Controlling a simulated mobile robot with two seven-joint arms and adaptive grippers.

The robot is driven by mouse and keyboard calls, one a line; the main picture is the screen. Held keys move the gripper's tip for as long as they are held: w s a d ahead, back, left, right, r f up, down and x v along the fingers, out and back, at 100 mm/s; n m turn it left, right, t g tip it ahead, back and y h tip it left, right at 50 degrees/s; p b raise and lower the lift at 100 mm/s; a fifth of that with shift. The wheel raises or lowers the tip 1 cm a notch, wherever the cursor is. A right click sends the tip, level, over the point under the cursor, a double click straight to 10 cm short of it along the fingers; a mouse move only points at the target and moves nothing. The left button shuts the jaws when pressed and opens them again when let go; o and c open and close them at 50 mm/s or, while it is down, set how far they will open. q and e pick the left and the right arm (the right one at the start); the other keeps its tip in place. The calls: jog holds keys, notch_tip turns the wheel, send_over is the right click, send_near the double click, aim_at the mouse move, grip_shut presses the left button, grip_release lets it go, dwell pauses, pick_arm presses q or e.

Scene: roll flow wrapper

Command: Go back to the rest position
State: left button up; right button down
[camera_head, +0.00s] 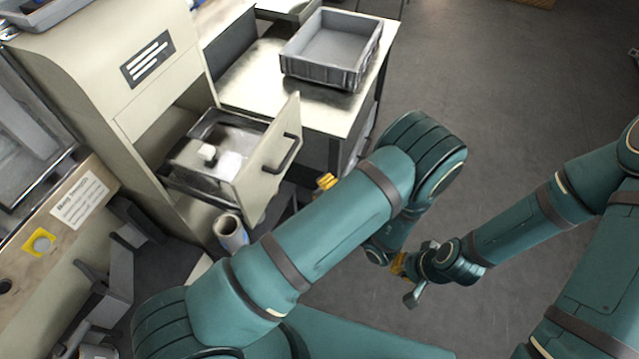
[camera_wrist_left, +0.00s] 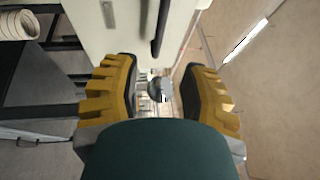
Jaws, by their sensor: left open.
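My left gripper (camera_head: 326,181) shows only as a yellow fingertip past the edge of my left arm, right of the open drawer; the arm hides the rest. In the left wrist view my left gripper (camera_wrist_left: 160,88) has its two yellow fingers spread with nothing between them. The drawer front and its dark handle (camera_wrist_left: 160,32) lie beyond the fingers, apart from them. My right gripper (camera_head: 405,275) hangs over the floor, partly covered, with its jaw gap unclear.
A cream machine has its drawer (camera_head: 255,165) pulled out, with a small white piece (camera_head: 207,153) inside. A roll (camera_head: 230,232) stands below the drawer. A grey crate (camera_head: 335,45) sits on the table (camera_head: 255,90) behind. The floor at right is clear.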

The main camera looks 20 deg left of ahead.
dwell(0.3)
pick_arm(q)
notch_tip(320, 180, down, 11)
jog(key=w+a+n+g+h, duration=0.2)
jog(key=n+h, duration=0.3)
jog(key=h, duration=0.8)
jog(key=s+d+r+n+g+h, duration=0.1)
jog(key=s+d+g+h, duration=0.1)
jog(key=s+h, duration=0.2)
jog(key=s+d+r+n+g+h, duration=0.1)
jog(key=s+d+n+g+h, duration=0.1)
jog(key=s, duration=0.6)
jog(key=d+g+h, duration=0.1)
jog(key=h, duration=0.1)
jog(key=shift+s+h, duration=0.3)
jog(key=shift+s, duration=0.05)
